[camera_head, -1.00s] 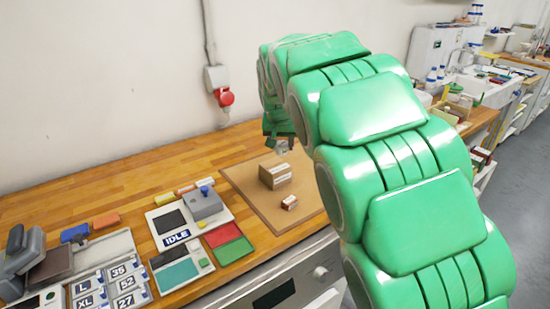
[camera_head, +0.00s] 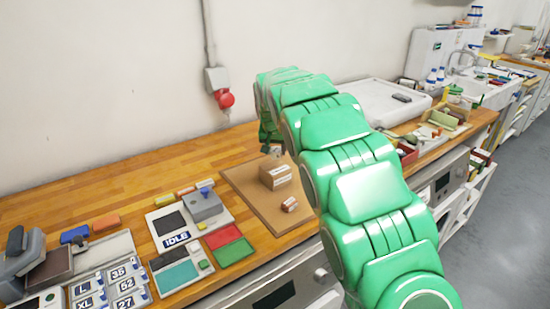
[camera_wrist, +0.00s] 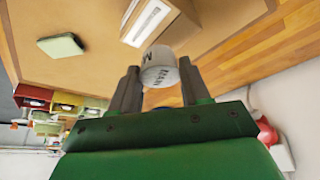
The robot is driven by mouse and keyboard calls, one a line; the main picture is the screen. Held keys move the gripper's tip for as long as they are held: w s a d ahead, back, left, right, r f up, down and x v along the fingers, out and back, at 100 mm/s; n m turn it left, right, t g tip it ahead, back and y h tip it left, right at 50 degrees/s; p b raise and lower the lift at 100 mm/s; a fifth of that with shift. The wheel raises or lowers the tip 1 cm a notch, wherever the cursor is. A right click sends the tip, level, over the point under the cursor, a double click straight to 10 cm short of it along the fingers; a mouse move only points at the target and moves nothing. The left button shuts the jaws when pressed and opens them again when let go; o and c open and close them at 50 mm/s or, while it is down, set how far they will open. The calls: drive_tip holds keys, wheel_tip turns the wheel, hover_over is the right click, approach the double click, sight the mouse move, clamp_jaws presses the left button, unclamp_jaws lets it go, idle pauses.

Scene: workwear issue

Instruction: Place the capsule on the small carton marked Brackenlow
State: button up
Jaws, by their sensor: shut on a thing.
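My gripper (camera_wrist: 159,72) is shut on a white capsule (camera_wrist: 160,66) with dark lettering, too partly seen to read. In the head view my gripper (camera_head: 271,147) is small and mostly behind my arm, just behind the larger carton. That brown carton (camera_head: 275,176) stands on a brown mat (camera_head: 246,190); in the wrist view the carton with a white label (camera_wrist: 150,20) is just beyond the capsule. I cannot tell whether they touch. I cannot read either carton's name.
Left of the mat are a grey device (camera_head: 190,215) marked IDLE and a red and green tray (camera_head: 228,244). A white basin (camera_head: 385,103) and several small bins stand to the right. The wall rises behind.

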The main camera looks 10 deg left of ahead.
sight(275, 158)
drive_tip(key=shift+w+a+f, duration=0.2)
drive_tip(key=shift+w+f, duration=0.4)
drive_tip(key=shift+f, duration=1.7)
drive_tip(key=o, duration=1)
drive_tip(key=shift+o, duration=0.2)
drive_tip(key=v, duration=1.2)
